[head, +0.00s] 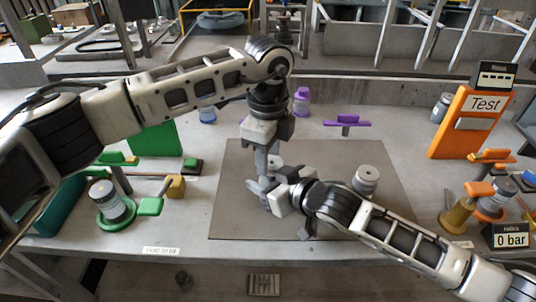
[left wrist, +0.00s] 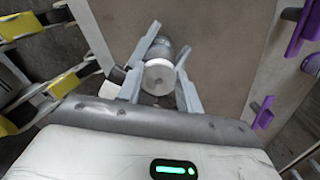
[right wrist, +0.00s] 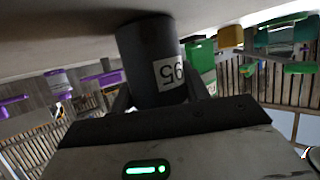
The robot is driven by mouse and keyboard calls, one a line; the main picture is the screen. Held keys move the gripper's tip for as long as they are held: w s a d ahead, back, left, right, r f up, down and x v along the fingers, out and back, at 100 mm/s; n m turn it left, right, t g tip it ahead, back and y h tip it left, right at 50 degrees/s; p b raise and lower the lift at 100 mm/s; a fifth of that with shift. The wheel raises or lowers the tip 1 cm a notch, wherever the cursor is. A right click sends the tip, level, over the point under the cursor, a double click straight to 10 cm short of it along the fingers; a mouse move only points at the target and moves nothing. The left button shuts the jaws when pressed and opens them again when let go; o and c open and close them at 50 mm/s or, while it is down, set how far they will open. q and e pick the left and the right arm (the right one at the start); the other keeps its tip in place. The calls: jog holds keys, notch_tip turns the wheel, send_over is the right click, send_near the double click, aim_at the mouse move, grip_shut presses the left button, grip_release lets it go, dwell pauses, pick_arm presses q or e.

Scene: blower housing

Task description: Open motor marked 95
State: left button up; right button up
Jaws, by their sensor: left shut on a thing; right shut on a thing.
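The motor marked 95 shows in the right wrist view as a dark upright-looking cylinder (right wrist: 150,60) with an upside-down 95 label (right wrist: 168,73). My right gripper (head: 264,190) is shut on its body, low over the grey mat (head: 228,200). My left gripper (head: 268,160) comes from above and is shut on the motor's silver top (left wrist: 159,76), between its two fingers in the left wrist view. In the head view the motor is mostly hidden by both grippers. I cannot tell whether the top is loose from the body.
A second silver cylinder (head: 366,180) stands on the mat's right part. A green holder with a cylinder (head: 108,200) is at left. An orange Test panel (head: 468,122) and an orange holder (head: 490,208) are at right. A purple stand (head: 347,122) is behind the mat.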

pick_arm(q)
jog(key=shift+r, duration=0.1)
jog(key=shift+r, duration=1.95)
pick_arm(e)
jog(key=o, duration=1.4)
jog(key=shift+o, duration=0.2)
